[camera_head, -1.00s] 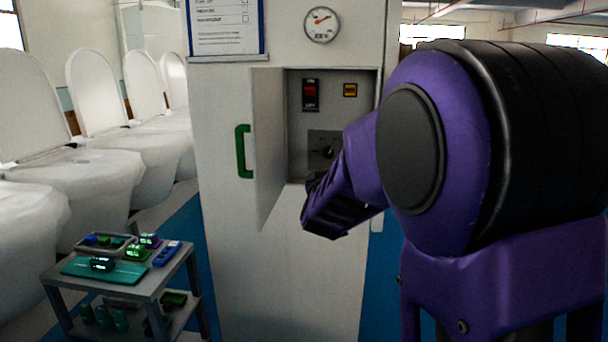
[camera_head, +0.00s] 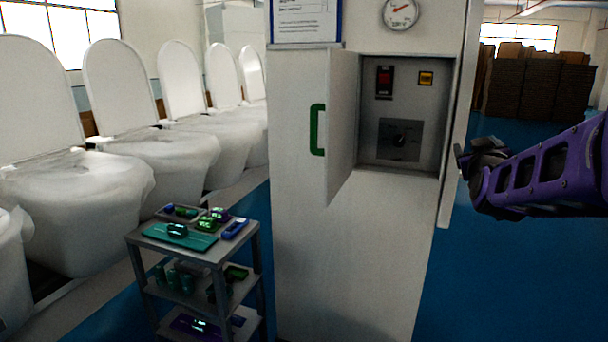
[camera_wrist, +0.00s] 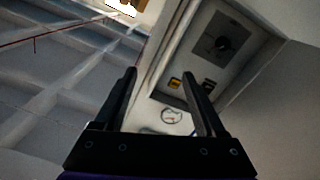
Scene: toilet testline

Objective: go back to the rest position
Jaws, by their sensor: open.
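My gripper (camera_wrist: 165,88) is open and empty in the wrist view, its two black fingers apart. In the head view my purple arm comes in from the right, and its black end (camera_head: 466,160) is just right of the white cabinet (camera_head: 355,260). The cabinet's small door (camera_head: 342,125) with a green handle (camera_head: 317,130) stands open. Inside the compartment are a red switch (camera_head: 384,80), a yellow-framed button (camera_head: 426,78) and a dark rotary knob (camera_head: 400,140). The wrist view shows the knob (camera_wrist: 222,44) beyond the fingers, with nothing between them.
A grey cart (camera_head: 255,255) with small green, blue and purple parts stands left of the cabinet. Several white toilets (camera_head: 95,190) with raised lids line the left. A gauge (camera_head: 401,13) is above the compartment. Blue floor (camera_head: 500,270) is free at right; brown stacks (camera_head: 540,85) stand behind.

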